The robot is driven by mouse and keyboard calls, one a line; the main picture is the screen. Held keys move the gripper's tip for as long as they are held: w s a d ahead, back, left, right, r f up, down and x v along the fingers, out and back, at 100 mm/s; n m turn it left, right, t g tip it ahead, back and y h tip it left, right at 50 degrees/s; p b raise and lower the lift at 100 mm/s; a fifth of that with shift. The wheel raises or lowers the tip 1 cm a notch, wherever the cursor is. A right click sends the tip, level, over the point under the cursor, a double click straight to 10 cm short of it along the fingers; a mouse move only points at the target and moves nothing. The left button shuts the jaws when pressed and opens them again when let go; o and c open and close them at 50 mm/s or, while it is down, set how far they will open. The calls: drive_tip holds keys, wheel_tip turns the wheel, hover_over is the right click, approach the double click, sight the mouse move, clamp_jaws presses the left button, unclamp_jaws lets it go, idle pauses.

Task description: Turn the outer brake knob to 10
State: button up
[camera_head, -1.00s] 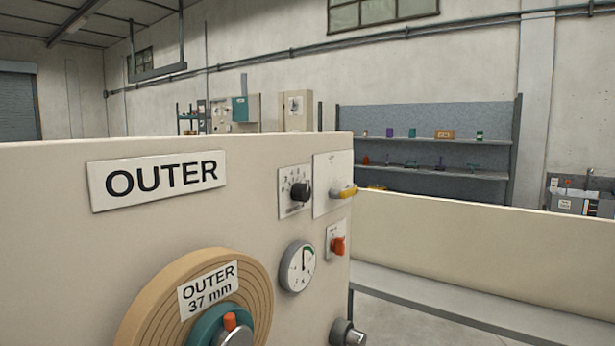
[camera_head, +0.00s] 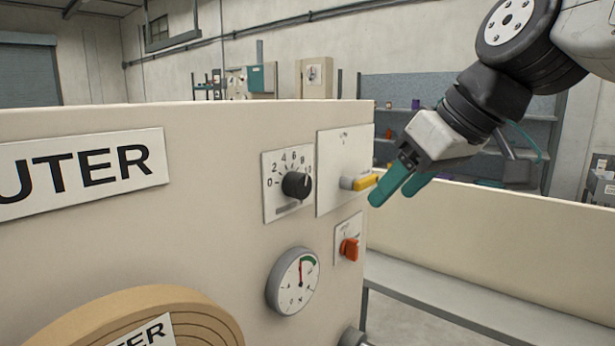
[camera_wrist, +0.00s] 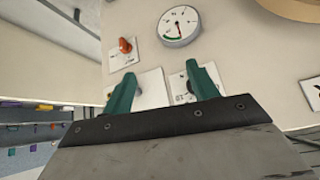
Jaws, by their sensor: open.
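The outer brake knob (camera_head: 296,185) is a black round knob on a white plate with a printed scale, on the cream panel marked OUTER (camera_head: 85,172). Its pointer is too small to read surely. My gripper (camera_head: 392,192) is open and empty, with teal fingers, to the right of the knob beside the panel's right edge. It touches nothing that I can make out. In the wrist view my gripper (camera_wrist: 160,72) has its fingers spread in front of the white plates. The right finger covers part of the scale plate (camera_wrist: 178,84), and the knob is hidden there.
A yellow lever (camera_head: 365,182) sticks out between the knob and my gripper. Below are a red-orange switch (camera_head: 349,249) and a round gauge (camera_head: 296,281). A tan roll (camera_head: 150,310) is at lower left. A low cream wall (camera_head: 490,245) runs right; space above it is open.

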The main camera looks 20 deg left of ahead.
sight(305, 178)
drive_tip(key=a+r+n+y, duration=0.2)
drive_tip(key=a+r+n, duration=0.15)
drive_tip(key=a, duration=0.55)
drive_tip(key=shift+m, duration=0.35)
drive_tip(key=x, duration=0.7)
drive_tip(key=shift+w+a+r, duration=0.25)
drive_tip(key=c, duration=1)
